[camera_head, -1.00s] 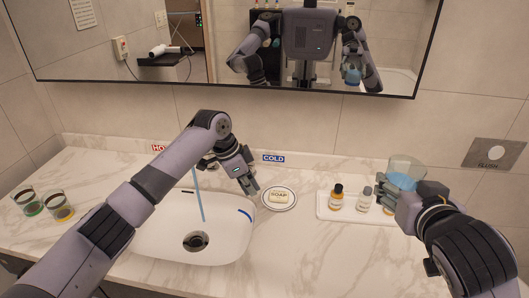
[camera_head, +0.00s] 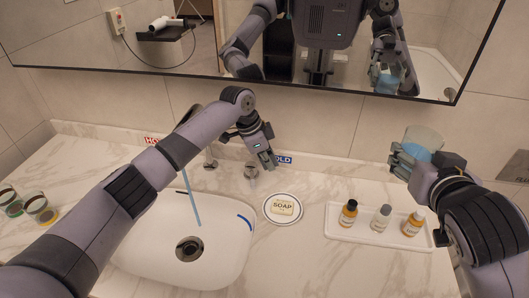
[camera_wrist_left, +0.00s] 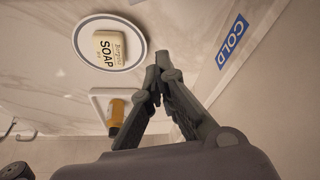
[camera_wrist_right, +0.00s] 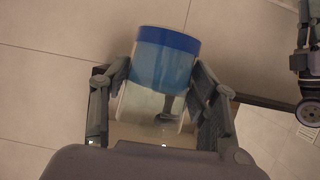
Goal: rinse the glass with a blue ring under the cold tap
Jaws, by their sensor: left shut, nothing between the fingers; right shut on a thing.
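The glass with a blue ring (camera_head: 424,137) is held up above the right of the counter. My right gripper (camera_head: 404,160) is shut on it; in the right wrist view its fingers (camera_wrist_right: 165,88) flank the glass (camera_wrist_right: 166,62), whose blue band is at the upper end. The cold tap handle (camera_head: 251,170) stands behind the sink, just left of the COLD label (camera_head: 284,160). My left gripper (camera_head: 268,160) is shut and empty near that handle; its fingertips (camera_wrist_left: 161,70) meet in the left wrist view. A blue water stream (camera_head: 191,195) falls into the sink (camera_head: 150,245); the spout is hidden by my left arm.
The hot tap handle (camera_head: 210,163) stands left of the cold one. A soap dish (camera_head: 283,221) and a white tray (camera_head: 350,234) with several bottles lie right of the sink. Two glasses, green-ringed (camera_head: 12,208) and yellow-ringed (camera_head: 41,210), stand at the far left. A mirror hangs behind.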

